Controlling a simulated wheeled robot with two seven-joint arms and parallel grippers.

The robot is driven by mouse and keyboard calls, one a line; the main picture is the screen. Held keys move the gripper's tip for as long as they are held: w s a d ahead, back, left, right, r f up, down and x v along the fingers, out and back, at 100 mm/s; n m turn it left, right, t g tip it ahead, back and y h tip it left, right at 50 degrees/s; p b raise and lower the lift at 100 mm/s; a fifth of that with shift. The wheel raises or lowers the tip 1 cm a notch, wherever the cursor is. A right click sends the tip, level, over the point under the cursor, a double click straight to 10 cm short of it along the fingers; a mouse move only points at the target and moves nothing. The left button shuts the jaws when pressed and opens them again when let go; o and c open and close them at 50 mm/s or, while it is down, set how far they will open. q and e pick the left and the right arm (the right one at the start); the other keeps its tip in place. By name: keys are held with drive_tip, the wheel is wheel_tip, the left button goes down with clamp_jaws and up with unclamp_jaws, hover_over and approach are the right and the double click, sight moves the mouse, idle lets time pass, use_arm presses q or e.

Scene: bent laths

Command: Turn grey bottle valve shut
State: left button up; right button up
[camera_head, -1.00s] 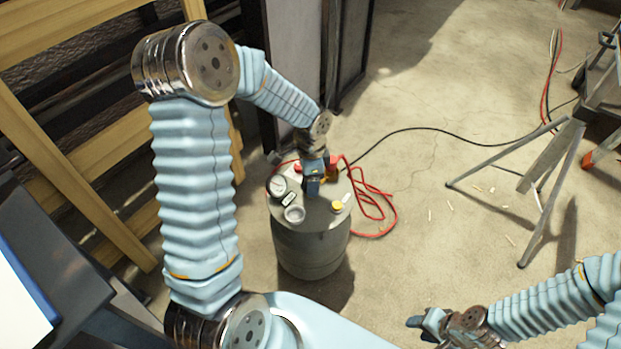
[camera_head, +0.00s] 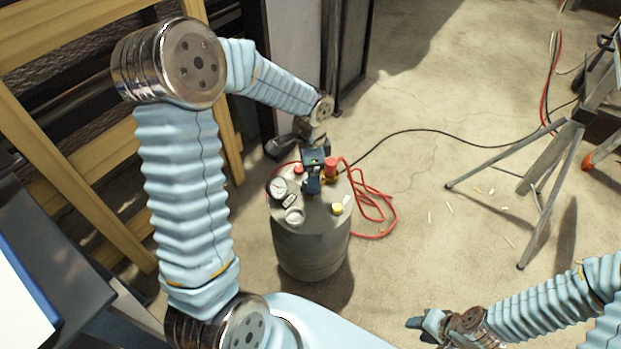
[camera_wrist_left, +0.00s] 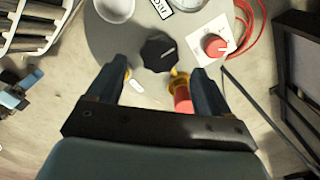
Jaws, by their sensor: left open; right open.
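The grey bottle (camera_head: 312,250) stands upright on the floor, with several fittings on its top. In the left wrist view, a black knob with a white mark (camera_wrist_left: 158,53) sits on the grey top. My left gripper (camera_head: 312,184) is over the bottle top and hides part of it in the head view. In the left wrist view, its two fingers (camera_wrist_left: 160,72) are spread, with the black knob between and slightly beyond their tips. I see no contact; the height gap is unclear. My right gripper (camera_head: 424,329) is open and empty, away from the bottle at lower right.
On the bottle top are a dial gauge (camera_head: 278,187), a white-rimmed cup (camera_head: 294,216), a yellow fitting (camera_head: 338,209) and a red knob on a white plate (camera_wrist_left: 214,45). A red hose (camera_head: 376,212) lies beside it. A metal trestle (camera_head: 540,180) stands right; wooden frames are left.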

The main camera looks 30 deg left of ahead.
use_arm(q)
wheel_tip(320, 180, up, 10)
drive_tip(key=shift+f+p, duration=0.2)
drive_tip(key=shift+p, duration=0.15)
